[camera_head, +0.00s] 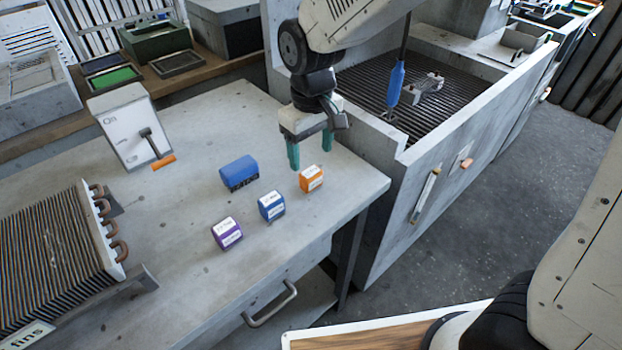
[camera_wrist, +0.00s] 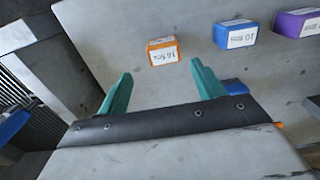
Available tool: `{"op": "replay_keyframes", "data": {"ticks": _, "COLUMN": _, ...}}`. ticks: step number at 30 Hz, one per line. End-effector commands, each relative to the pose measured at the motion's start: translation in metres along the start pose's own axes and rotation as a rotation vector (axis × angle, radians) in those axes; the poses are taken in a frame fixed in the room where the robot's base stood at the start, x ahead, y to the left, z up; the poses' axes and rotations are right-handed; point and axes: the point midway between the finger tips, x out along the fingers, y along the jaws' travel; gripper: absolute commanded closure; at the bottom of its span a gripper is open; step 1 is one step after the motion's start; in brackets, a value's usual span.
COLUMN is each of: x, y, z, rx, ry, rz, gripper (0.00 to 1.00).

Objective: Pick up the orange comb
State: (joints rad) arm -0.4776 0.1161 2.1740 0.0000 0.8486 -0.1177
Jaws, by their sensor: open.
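The orange comb (camera_head: 311,179) is a small orange block with a white label, lying on the grey bench near its right front corner. In the wrist view the orange comb (camera_wrist: 163,50) is ahead of the fingertips, roughly between their lines. My gripper (camera_head: 310,154) is open and empty, with teal fingers pointing down above the bench, just behind the orange comb. In the wrist view both fingers of my gripper (camera_wrist: 161,70) are spread apart, with nothing between them. The label's text is too small to read surely.
A blue block (camera_head: 271,206) and a purple block (camera_head: 227,233) stand left of the orange comb. A larger blue piece (camera_head: 239,172) lies behind them. A finned coil (camera_head: 62,262) and a switch box (camera_head: 131,127) are further left. A walled basin (camera_head: 388,165) adjoins the bench's right side.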

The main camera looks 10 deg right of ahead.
Motion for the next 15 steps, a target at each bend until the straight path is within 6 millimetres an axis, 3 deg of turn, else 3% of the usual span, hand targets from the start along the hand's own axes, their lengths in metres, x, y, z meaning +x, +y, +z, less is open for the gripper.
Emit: {"op": "replay_keyframes", "data": {"ticks": 15, "x": 0.064, "y": -0.008, "z": 0.008, "rx": 0.001, "ry": -0.004, "rz": 0.000, "gripper": 0.33}}
